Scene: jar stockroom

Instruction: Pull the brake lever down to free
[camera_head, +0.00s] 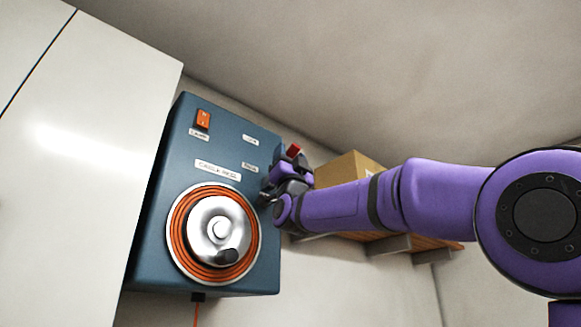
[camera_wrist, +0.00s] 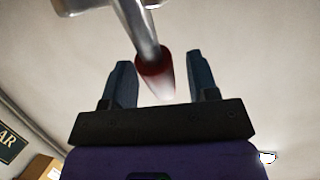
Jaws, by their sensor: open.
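The brake lever shows in the wrist view as a metal rod with a red grip (camera_wrist: 154,72) at its end. The red grip lies between the two fingers of my gripper (camera_wrist: 162,82), which is open with a gap on both sides. In the head view the red lever tip (camera_head: 294,150) shows just above my gripper (camera_head: 280,182), at the right edge of the blue cable reel box (camera_head: 176,158). The lever's base is mostly hidden behind my gripper in the head view.
The box carries an orange switch (camera_head: 203,118), small labels and a round reel of orange cable (camera_head: 178,236) with a metal hub. A white cabinet (camera_head: 80,150) stands at left. A cardboard box (camera_head: 342,168) sits on a wooden shelf (camera_head: 425,246) behind my arm.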

